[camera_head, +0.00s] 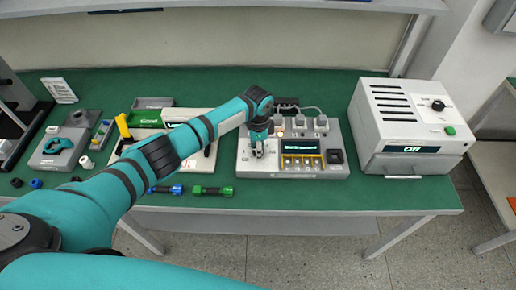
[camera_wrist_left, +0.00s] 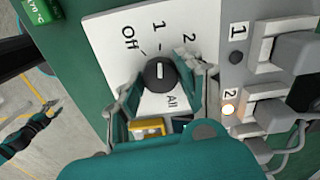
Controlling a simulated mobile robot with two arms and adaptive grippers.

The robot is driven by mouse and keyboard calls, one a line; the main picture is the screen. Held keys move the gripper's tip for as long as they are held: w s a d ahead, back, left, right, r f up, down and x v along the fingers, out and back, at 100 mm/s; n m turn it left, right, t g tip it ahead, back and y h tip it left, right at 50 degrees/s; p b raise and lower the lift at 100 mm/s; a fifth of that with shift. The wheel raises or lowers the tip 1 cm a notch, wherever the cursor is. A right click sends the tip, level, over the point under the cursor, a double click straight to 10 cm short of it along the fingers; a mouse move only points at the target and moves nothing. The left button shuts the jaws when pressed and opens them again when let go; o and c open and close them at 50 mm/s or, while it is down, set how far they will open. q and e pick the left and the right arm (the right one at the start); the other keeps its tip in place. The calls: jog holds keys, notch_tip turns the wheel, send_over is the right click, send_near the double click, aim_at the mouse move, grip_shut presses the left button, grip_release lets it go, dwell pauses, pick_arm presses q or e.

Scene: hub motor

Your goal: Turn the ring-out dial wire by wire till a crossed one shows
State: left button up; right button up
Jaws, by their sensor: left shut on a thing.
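The ring-out box (camera_head: 243,166) stands at the middle of the bench. Its dial (camera_wrist_left: 160,74) is a black knob on a white plate marked Off, 1, 2 and All. The white line on the knob appears to point up toward 1. My left gripper (camera_wrist_left: 160,85) is shut on the dial, one finger each side; in the head view the left gripper (camera_head: 259,150) is over the box's left part.
A grey unit (camera_head: 408,125) reading Off stands to the right. Blue (camera_head: 166,189) and green (camera_head: 212,190) handled pieces lie near the front edge. Plugs and cables (camera_head: 310,112) sit along the box's back. Bare green bench lies between the box and the grey unit.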

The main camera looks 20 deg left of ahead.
pick_arm(q)
jog(key=shift+r, duration=0.1)
dwell(0.4)
jog(key=o, duration=1.2)
jog(key=shift+c, duration=0.2)
notch_tip(320, 180, up, 12)
dwell(1.3)
